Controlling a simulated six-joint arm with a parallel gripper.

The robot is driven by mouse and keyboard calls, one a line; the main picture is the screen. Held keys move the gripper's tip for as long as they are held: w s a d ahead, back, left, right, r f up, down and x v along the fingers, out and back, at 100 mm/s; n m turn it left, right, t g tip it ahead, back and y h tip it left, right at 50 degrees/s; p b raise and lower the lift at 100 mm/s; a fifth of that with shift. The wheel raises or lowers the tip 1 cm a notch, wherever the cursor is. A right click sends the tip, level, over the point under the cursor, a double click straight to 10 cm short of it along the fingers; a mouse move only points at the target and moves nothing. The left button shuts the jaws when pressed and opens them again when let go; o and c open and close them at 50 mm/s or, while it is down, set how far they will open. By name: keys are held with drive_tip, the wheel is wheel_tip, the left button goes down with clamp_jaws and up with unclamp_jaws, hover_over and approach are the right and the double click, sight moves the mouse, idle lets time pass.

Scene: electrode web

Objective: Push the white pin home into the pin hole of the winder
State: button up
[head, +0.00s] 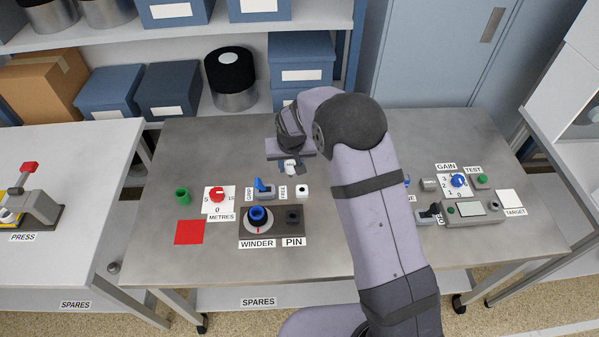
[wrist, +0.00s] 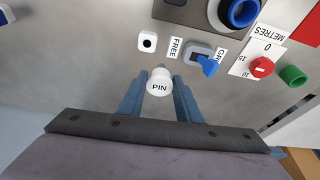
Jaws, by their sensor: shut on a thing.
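In the head view the pin (head: 290,168) shows as a small white piece under the gripper, above the back of the table. The winder (head: 258,217) has a blue knob on a dark plate. The dark pin hole block (head: 293,215) is on the same plate, above the PIN label, and looks empty. The gripper and pin are behind the winder, apart from the hole.
A white block with a dark hole (head: 302,191) and a blue-levered switch (head: 264,188) lie between the gripper and winder. A red METRES dial (head: 217,195), green cylinder (head: 182,195) and red square (head: 189,232) are left. Test gear (head: 470,209) stands right, beyond my arm.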

wheel_tip(320, 180, up, 4)
drive_tip(key=s+a+p, duration=0.1)
drive_tip(key=s+a, duration=0.1)
drive_tip(key=s+d+f, duration=0.1)
drive_tip(key=s+d, duration=0.1)
drive_tip(key=s, duration=0.7)
drive_tip(key=shift+f+p, duration=0.35)
drive_tip(key=shift+p, duration=0.05)
drive_tip(key=shift+m, duration=0.3)
drive_tip(key=shift+f+b, duration=0.1)
drive_tip(key=shift+b, duration=0.2)
wheel_tip(320, 180, down, 6)
drive_tip(key=b, duration=0.5)
drive_tip(key=shift+r+b, duration=0.2)
drive_tip(key=shift+b, duration=0.2)
drive_tip(key=shift+f+b, duration=1.65)
drive_tip(key=shift+b, duration=0.55)
idle(1.2)
